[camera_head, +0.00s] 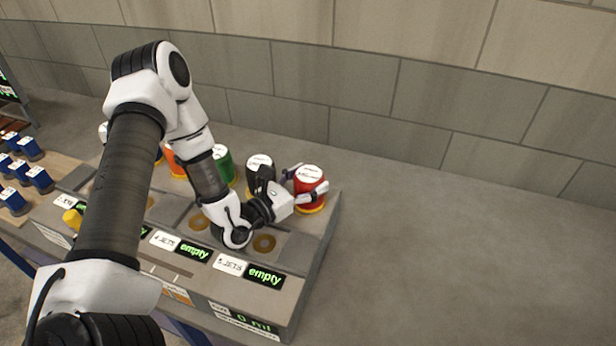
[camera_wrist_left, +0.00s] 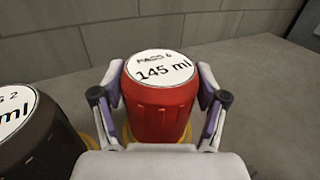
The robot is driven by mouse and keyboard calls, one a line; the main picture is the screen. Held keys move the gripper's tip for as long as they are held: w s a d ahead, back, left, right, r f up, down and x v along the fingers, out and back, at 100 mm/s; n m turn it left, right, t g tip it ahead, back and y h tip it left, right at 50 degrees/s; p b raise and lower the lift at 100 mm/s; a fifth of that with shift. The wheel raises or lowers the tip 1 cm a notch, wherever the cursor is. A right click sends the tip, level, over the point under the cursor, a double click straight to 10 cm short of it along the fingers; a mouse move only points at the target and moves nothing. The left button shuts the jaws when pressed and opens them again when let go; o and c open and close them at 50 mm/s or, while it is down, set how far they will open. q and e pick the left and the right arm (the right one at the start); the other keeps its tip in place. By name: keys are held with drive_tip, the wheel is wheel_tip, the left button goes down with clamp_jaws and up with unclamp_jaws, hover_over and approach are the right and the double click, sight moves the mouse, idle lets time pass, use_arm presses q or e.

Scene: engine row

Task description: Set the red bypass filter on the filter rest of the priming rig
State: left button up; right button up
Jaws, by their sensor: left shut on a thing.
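The red bypass filter (camera_head: 309,182) stands upright at the right end of the back row on the rig. Its white top reads "PASS 6" and "145 ml" in the left wrist view (camera_wrist_left: 160,100). My left gripper (camera_head: 306,186) has a finger on each side of the red filter and is shut on it. A yellow ring shows under the filter. The priming rig (camera_head: 318,262) has round brown-ringed seats (camera_head: 264,243) in front of the back row. I cannot tell which part is the filter rest. My right gripper is not in view.
A black filter (camera_head: 260,168) stands just left of the red one, with a green filter (camera_head: 222,163) and an orange one (camera_head: 173,160) further left. Small displays (camera_head: 266,276) read "empty". The floor to the right is clear.

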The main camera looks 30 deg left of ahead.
sight(297, 187)
use_arm(q)
drive_tip(key=shift+f, duration=0.1)
drive_tip(key=o, duration=1.6)
drive_tip(key=shift+c, duration=0.2)
drive_tip(key=shift+s, duration=0.15)
drive_tip(key=v, duration=0.6)
drive_tip(key=shift+a, duration=0.1)
drive_tip(key=v, duration=0.2)
drive_tip(key=p+v, duration=0.1)
drive_tip(key=v, duration=0.2)
drive_tip(key=shift+s+r, duration=0.15)
drive_tip(key=shift+r, duration=0.05)
drive_tip(key=shift+s+f, duration=0.1)
drive_tip(key=shift+s, duration=0.2)
